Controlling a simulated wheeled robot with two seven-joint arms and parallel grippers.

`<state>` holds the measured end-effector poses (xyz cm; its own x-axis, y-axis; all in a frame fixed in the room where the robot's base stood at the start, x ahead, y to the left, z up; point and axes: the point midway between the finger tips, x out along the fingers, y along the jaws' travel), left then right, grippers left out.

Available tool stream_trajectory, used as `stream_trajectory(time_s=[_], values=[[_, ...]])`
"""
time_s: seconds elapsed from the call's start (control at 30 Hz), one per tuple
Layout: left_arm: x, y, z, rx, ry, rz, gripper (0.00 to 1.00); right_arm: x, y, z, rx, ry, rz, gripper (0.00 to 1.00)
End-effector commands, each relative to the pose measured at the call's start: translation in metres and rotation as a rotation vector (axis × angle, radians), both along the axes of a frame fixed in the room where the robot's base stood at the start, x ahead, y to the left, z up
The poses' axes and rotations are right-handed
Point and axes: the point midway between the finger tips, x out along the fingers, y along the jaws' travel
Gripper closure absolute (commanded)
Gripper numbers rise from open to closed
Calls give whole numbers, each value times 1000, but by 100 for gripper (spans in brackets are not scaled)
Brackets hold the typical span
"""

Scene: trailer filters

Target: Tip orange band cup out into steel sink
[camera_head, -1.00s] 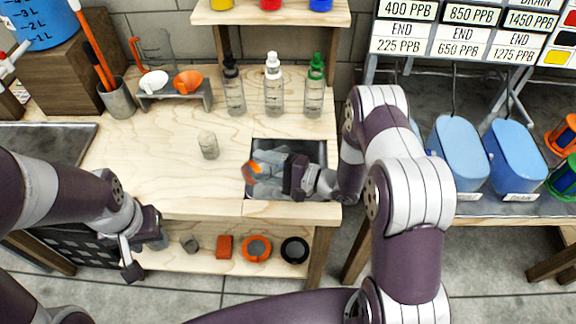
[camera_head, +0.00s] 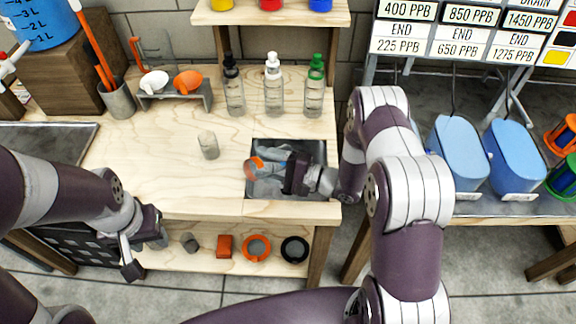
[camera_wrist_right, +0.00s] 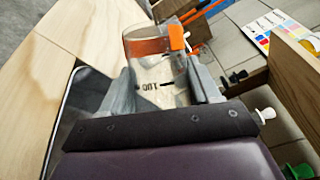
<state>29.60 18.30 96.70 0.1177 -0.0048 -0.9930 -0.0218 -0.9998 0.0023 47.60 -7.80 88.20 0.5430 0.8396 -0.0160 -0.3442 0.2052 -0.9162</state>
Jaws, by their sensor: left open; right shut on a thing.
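The cup's rim points left in the head view. Whether any liquid is in the cup or leaving it cannot be told. My left gripper (camera_head: 143,250) is open and empty, low at the left beside the table's front edge.
A small clear cup (camera_head: 208,145) stands on the wooden table (camera_head: 150,180) left of the sink. Three dropper bottles (camera_head: 273,85) and a rack (camera_head: 175,95) with white and orange scoops stand behind. Blue pitchers (camera_head: 460,155) are on the right bench.

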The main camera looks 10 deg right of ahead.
Motion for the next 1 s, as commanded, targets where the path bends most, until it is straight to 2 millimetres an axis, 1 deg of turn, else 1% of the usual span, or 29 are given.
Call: stream_trajectory(time_s=[1.0], values=[[0, 0, 3, 0, 0, 0, 57, 3, -6, 7, 98, 53, 0, 71]])
